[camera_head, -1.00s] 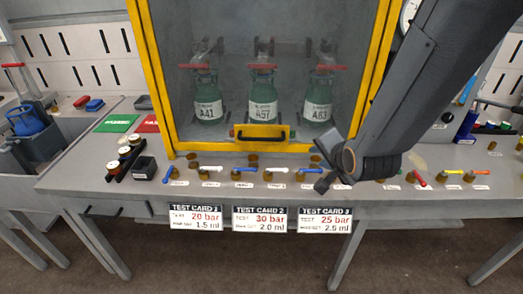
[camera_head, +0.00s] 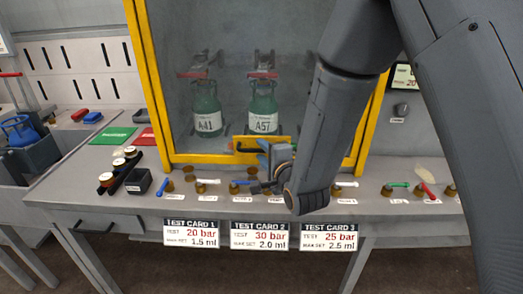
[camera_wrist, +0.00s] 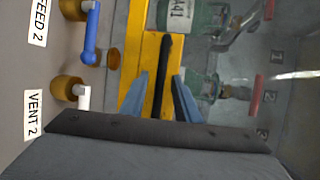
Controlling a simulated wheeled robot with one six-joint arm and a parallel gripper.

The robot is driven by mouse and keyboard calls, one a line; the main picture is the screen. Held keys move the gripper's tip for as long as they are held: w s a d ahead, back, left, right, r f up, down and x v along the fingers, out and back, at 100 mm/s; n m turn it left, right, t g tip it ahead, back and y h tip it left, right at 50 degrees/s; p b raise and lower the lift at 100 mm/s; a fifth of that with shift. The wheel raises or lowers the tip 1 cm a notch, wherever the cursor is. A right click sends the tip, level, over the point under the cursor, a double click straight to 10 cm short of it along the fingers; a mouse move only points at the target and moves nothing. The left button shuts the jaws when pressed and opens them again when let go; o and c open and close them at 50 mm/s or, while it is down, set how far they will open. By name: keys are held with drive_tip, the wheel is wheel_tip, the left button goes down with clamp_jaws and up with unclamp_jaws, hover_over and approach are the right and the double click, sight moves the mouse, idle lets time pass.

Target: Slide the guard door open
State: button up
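The guard door (camera_head: 225,60) is a clear pane in a yellow frame, standing in front of the bottles. Its yellow handle (camera_head: 245,143) is low on the pane. My gripper (camera_head: 263,160) is at the handle's right part, with its blue fingers just below it. In the wrist view my gripper (camera_wrist: 161,90) is open, its two blue fingers apart, with the yellow handle (camera_wrist: 151,50) and a dark bar between them. I cannot tell whether the fingers touch it. Green bottles A41 (camera_head: 207,108) and A57 (camera_head: 263,108) stand behind the pane; my arm hides the area to their right.
Valves with coloured levers line the bench front, including a blue lever (camera_wrist: 90,40) and a white lever (camera_wrist: 83,97) close to my gripper. Test cards (camera_head: 259,236) hang on the bench edge. A black rack (camera_head: 122,170) stands at left.

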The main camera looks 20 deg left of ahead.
drive_tip(key=shift+w+a+f, duration=0.15)
drive_tip(key=shift+w+a, duration=0.15)
drive_tip(key=shift+w, duration=0.1)
clamp_jaws()
